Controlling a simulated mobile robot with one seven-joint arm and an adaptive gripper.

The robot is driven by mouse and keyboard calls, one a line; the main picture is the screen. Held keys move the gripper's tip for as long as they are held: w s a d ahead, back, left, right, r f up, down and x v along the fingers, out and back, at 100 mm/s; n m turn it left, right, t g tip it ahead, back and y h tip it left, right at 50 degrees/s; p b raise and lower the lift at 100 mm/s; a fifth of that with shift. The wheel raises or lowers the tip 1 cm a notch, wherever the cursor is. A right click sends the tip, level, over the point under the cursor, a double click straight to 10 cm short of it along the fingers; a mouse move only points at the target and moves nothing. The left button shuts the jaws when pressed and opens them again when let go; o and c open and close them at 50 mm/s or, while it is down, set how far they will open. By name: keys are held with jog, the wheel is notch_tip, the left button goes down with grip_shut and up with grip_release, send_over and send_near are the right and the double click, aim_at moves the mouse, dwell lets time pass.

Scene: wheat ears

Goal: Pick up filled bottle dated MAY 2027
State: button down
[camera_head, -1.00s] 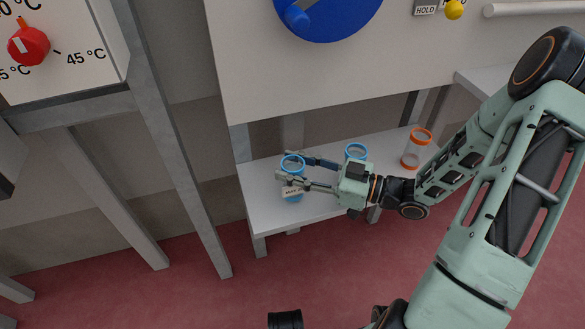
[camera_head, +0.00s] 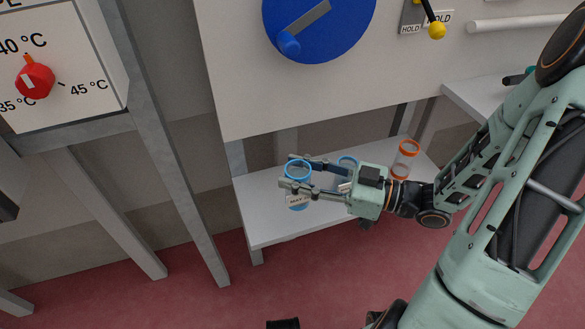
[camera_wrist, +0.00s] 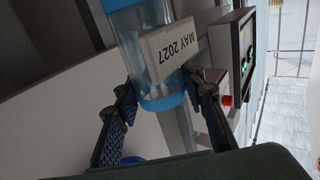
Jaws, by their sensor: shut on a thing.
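A clear bottle with a blue rim (camera_head: 298,186) stands roughly upright between the fingers of my gripper (camera_head: 288,171). In the wrist view the same bottle (camera_wrist: 133,36) carries a pale label reading MAY 2027 (camera_wrist: 174,48). My gripper's fingers (camera_wrist: 162,88) press on both sides of it, near one blue end. The bottle appears slightly raised over the white shelf (camera_head: 268,228); the gap beneath it is hard to judge. Its fill level is not clear.
A second blue-rimmed bottle (camera_head: 347,161) stands behind my gripper, partly hidden. An orange-rimmed bottle (camera_head: 404,160) stands farther right on the shelf. A panel with a blue dial (camera_head: 345,40) overhangs the shelf's back. Grey frame legs (camera_head: 180,150) stand at left.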

jog(key=s+d+r+p, duration=0.2)
jog(key=s+d+r, duration=0.1)
jog(key=s, duration=0.4)
jog(key=shift+s+d+r, duration=0.15)
jog(key=shift+s+r, duration=0.15)
jog(key=shift+s+d, duration=0.1)
dwell(0.3)
